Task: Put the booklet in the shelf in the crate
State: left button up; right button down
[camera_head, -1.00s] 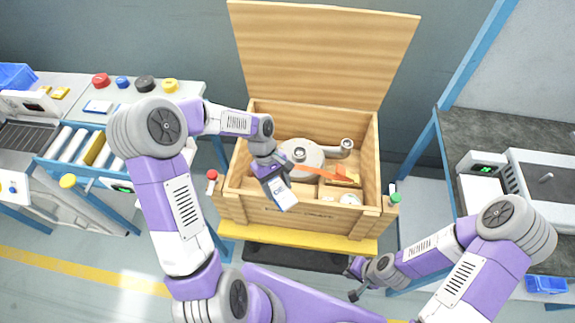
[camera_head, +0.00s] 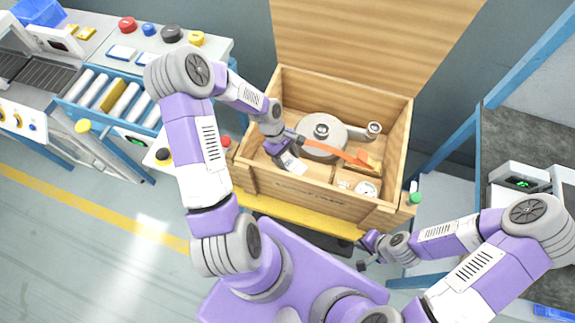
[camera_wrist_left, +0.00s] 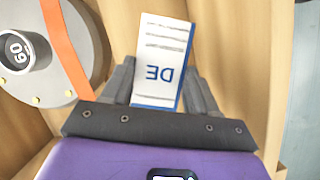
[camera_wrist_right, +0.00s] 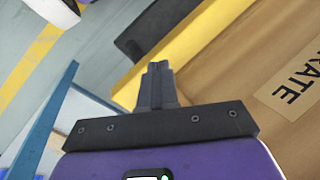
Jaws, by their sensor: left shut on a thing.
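The booklet (camera_wrist_left: 163,62) is white with a blue edge and the letters "DE". My left gripper (camera_wrist_left: 160,95) is shut on it. In the head view the booklet (camera_head: 291,163) and my left gripper (camera_head: 283,150) are at the front left inside of the open wooden crate (camera_head: 300,190). Whether the booklet touches the crate floor or wall cannot be told. A small front compartment with wooden dividers shows in the crate; the shelf is hard to make out. My right gripper (camera_wrist_right: 157,75) is empty, its fingers together, in front of the crate's right side.
The crate lid (camera_head: 375,40) stands open behind. A roller bench (camera_head: 110,95) is left, a dark-topped bench (camera_head: 515,140) right.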

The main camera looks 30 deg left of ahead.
aim_at(285, 159)
pick_arm(q)
jog(key=shift+f+b, duration=0.55)
jog(key=shift+f, duration=1.8)
jog(key=shift+f, duration=0.15)
jog(key=o, duration=1.1)
jog(key=shift+r, duration=0.35)
jog(key=p+v, duration=0.3)
jog(key=v, duration=0.8)
jog(key=shift+a+r, duration=0.1)
jog(key=shift+r, duration=0.25)
